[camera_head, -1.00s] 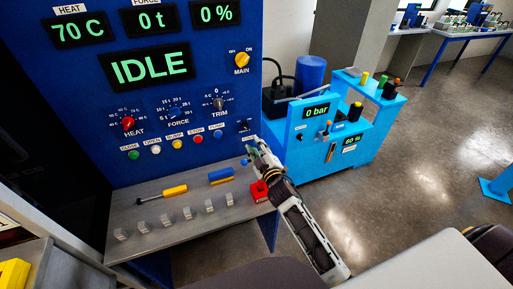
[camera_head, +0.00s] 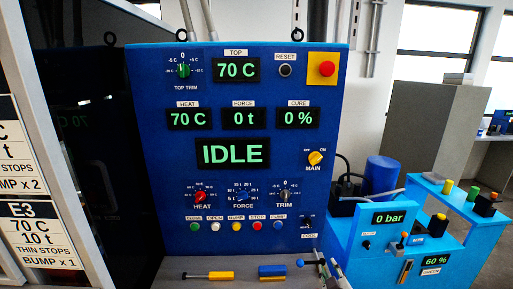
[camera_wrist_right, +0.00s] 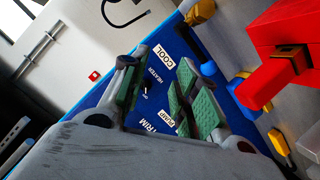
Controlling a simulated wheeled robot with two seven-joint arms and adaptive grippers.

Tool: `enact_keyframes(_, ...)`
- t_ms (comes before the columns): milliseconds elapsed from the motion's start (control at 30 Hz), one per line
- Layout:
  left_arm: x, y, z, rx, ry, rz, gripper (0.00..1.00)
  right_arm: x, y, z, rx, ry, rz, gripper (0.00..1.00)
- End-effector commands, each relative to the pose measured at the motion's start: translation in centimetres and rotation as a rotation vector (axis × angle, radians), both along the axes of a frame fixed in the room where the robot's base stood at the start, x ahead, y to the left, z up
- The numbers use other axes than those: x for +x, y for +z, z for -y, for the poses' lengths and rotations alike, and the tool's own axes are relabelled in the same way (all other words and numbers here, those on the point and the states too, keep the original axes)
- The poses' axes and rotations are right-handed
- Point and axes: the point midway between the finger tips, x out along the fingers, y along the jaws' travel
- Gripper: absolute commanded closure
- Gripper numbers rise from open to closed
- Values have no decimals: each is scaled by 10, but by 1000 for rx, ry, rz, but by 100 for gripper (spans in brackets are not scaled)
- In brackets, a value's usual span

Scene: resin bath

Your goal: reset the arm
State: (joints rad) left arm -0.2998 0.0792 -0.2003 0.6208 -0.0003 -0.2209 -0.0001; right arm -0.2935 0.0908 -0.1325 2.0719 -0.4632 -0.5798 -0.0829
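My right gripper (camera_head: 322,262) shows at the bottom of the head view, in front of the lower right part of the blue control panel (camera_head: 180,150). In the right wrist view, the right gripper (camera_wrist_right: 160,80) has its green-padded fingers apart with nothing between them. Past the gap is a small black switch (camera_wrist_right: 146,86) by the HEATER and COOL labels; I see no clear contact. The same switch (camera_head: 308,222) sits above the gripper in the head view. My left gripper is not in view.
A screwdriver with a yellow handle (camera_head: 220,276) and a blue-and-yellow tool (camera_head: 272,271) lie on the grey shelf (camera_head: 175,268). A red block (camera_wrist_right: 275,70) stands close beside the fingers. A light blue pump unit (camera_head: 400,245) stands to the right.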

Motion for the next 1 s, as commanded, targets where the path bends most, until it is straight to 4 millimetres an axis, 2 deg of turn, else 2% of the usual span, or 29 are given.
enact_keyframes(200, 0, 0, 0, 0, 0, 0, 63, -37, -22, 7, 96, -70, -165, 70)
enact_keyframes(500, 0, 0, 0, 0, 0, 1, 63, -94, -46, 6, 212, -138, -388, 70)
enact_keyframes(800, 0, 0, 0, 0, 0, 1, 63, -160, -60, -5, 312, -180, -627, 70)
enact_keyframes(1000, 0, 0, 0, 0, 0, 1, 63, -195, -63, -13, 352, -192, -747, 70)
